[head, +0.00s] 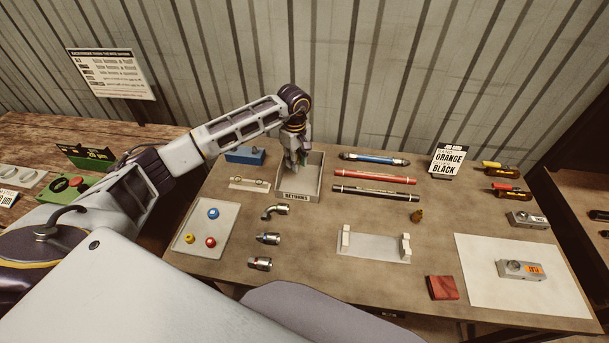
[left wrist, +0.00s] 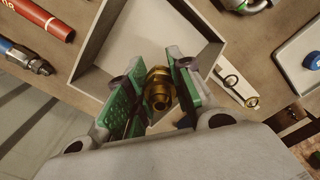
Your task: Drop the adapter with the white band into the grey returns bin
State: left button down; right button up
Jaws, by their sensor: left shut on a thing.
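My left gripper (head: 299,163) hangs over the grey returns bin (head: 319,182), which has a "RETURNS" label on its front. In the left wrist view the gripper's green-padded fingers (left wrist: 158,90) are shut on a brass adapter (left wrist: 158,86). I cannot make out a white band on it. The adapter is above the bin (left wrist: 92,42), near one wall in that view; its height over the floor is hard to tell. In the head view the fingers hide the adapter. My right gripper is not in view.
Several metal fittings (head: 268,239) lie in front. A blue block (head: 244,156) stands left, with a tray of coloured caps (head: 205,244) nearer me.

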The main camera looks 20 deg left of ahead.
pick_arm(q)
jog(key=shift+f+b, duration=0.5)
jog(key=shift+f, duration=1)
jog(key=c, duration=1.2)
grip_release()
jog(key=shift+o, duration=0.2)
jog(key=shift+r, duration=6)
jog(key=shift+s+f, duration=0.1)
